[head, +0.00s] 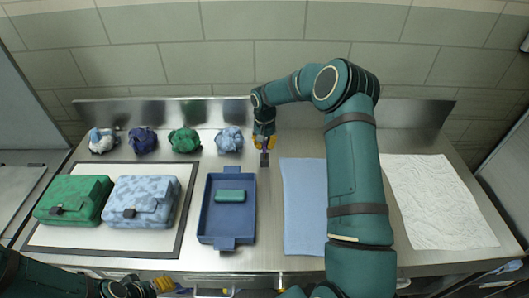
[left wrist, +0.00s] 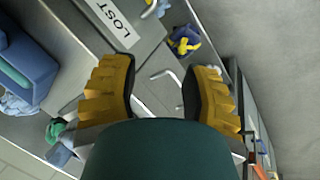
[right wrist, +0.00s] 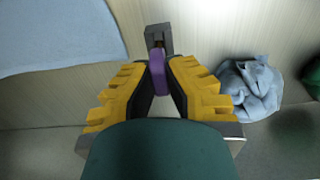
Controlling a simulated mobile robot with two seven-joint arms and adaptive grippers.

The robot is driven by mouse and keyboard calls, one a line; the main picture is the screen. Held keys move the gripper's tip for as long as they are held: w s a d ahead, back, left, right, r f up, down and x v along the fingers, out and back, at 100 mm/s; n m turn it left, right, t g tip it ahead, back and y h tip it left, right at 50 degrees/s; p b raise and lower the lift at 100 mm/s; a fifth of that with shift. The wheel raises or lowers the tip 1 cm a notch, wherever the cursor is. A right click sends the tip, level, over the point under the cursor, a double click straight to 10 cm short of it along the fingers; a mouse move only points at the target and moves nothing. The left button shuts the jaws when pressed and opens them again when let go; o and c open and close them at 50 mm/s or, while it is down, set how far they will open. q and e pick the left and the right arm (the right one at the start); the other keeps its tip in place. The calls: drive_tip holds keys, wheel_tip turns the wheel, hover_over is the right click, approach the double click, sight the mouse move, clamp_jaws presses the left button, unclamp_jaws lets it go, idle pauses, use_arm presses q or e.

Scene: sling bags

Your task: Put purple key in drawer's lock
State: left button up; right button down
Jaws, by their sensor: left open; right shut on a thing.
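My right gripper (head: 264,146) points down over the back middle of the counter. In the right wrist view, it (right wrist: 159,65) is shut on the purple key (right wrist: 157,72). A small grey block (right wrist: 158,37) is at the key's far end; it also shows below the fingers in the head view (head: 264,160). I cannot tell whether key and block touch. My left gripper (head: 165,285) is low at the counter's front edge. In the left wrist view, it (left wrist: 160,72) is open and empty, facing a metal front with bar handles (left wrist: 168,74) and a LOST label (left wrist: 113,20). I cannot make out the lock.
A blue tray (head: 208,215) with a green case (head: 230,195) stands mid-counter. Green (head: 75,200) and blue (head: 142,202) bags lie on a framed mat at left. Several crumpled bundles (head: 185,140) line the back. Blue (head: 303,200) and white (head: 440,200) cloths lie at right.

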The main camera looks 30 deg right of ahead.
drive_tip(key=shift+r+p, duration=0.75)
drive_tip(key=shift+r, duration=1.15)
drive_tip(key=shift+f, duration=0.1)
